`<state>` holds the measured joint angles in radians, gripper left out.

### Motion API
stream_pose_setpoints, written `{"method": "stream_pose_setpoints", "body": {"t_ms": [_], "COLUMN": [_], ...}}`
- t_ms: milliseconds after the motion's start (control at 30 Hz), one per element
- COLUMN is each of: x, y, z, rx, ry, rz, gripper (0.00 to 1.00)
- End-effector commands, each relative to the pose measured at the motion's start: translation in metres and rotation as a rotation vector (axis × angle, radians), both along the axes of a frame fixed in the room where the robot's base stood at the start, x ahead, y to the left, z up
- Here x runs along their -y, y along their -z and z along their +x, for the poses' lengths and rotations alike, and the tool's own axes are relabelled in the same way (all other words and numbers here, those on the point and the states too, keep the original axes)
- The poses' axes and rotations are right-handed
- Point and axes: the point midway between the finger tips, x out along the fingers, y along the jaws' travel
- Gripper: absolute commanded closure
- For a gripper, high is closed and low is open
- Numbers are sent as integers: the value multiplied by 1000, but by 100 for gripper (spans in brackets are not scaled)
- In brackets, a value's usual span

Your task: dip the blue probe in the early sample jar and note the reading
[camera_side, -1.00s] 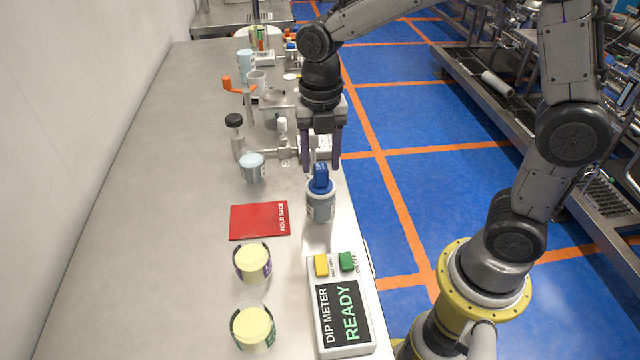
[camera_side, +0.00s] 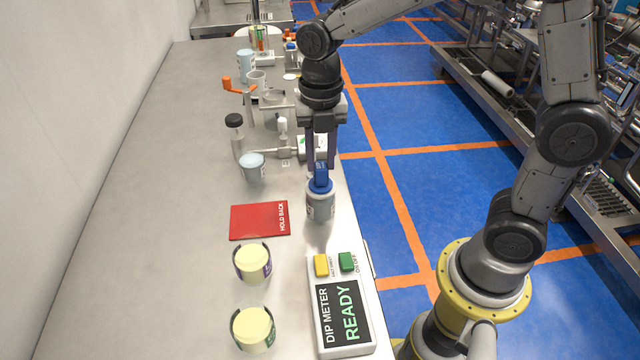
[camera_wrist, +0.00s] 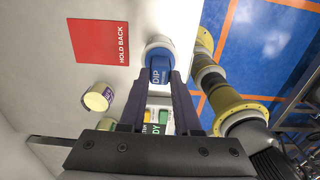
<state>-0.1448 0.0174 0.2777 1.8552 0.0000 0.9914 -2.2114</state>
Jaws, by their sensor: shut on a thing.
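The blue probe (camera_side: 320,177) stands upright in a grey holder cup (camera_side: 320,205) near the table's right edge. My gripper (camera_side: 320,168) is shut on the probe's top from above; the wrist view shows the blue probe (camera_wrist: 160,72), marked DIP, between the fingers. Two jars with pale yellow contents stand at the front, one with a purple label (camera_side: 252,262) and one with a green label (camera_side: 253,328). I cannot read which is the early sample. The dip meter (camera_side: 343,310) shows READY, with a yellow button (camera_side: 321,265) and a green button (camera_side: 347,262).
A red HOLD BACK card (camera_side: 259,220) lies behind the yellow jars. A jar with pale blue contents (camera_side: 253,168), a black-capped bottle (camera_side: 235,135) and other labware stand further back. The table's left side is clear.

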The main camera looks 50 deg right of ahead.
Motion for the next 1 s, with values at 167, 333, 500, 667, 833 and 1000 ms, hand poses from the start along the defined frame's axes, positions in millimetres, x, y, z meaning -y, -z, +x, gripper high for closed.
{"method": "stream_pose_setpoints", "body": {"t_ms": [167, 333, 500, 667, 833, 1000], "x": [0, 0, 0, 0, 0, 0], "y": [-7, -13, -18, -24, -39, -54], "z": [0, 1, 0, 1, 1, 1], "rx": [2, 3, 1, 4, 4, 4], "ry": [0, 0, 0, 0, 0, 0], "rz": [1, 0, 0, 1, 1, 1], "gripper": [100, 100, 100, 100, 100, 100]}}
